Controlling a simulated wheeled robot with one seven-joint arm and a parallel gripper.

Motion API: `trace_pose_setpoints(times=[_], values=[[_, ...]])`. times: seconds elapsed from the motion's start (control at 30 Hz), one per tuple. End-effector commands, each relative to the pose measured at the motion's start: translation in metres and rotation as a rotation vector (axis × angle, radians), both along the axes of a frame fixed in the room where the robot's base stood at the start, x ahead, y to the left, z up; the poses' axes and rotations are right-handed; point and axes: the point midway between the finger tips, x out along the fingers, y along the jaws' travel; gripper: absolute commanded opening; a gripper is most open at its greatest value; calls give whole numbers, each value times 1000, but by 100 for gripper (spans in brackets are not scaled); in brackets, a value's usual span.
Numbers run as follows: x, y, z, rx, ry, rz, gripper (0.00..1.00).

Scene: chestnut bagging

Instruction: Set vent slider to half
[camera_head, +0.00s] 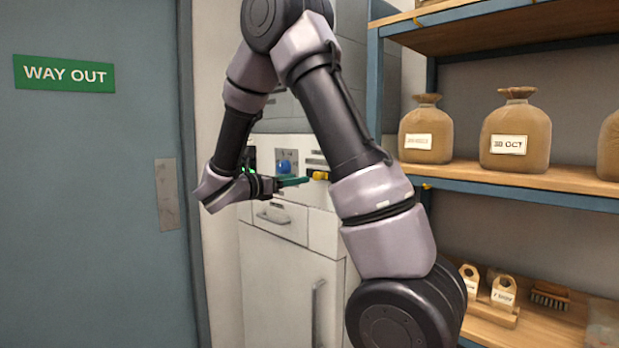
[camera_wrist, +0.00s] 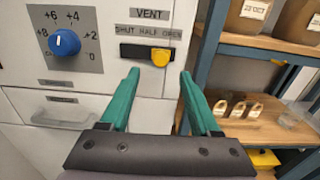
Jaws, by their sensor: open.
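The vent slider has a yellow knob (camera_wrist: 160,57) in a dark horizontal slot (camera_wrist: 134,51) on a white panel. Labels SHUT, HALF and OPEN (camera_wrist: 148,30) run left to right above the slot. The knob sits right of the HALF label, between HALF and OPEN. My gripper (camera_wrist: 159,73) is open, with one green finger either side of the knob and the tips just below it in the wrist view. I cannot tell whether a finger touches it. In the head view the yellow knob (camera_head: 320,175) shows at the tip of the green fingers (camera_head: 294,181).
A blue dial (camera_wrist: 64,43) with numbers is left of the slider. A drawer (camera_head: 281,219) is below. A blue-framed shelf (camera_head: 490,172) with sacks (camera_head: 515,137) stands close on the right. A blue-grey WAY OUT door (camera_head: 90,200) is at left.

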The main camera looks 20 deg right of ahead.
Motion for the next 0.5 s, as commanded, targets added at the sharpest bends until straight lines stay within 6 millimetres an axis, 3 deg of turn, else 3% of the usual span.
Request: trace_pose_setpoints(times=[0.23,0.5], values=[[16,-47,0,1,-1,-5,63],[25,-71,0,2,-2,-2,63]])
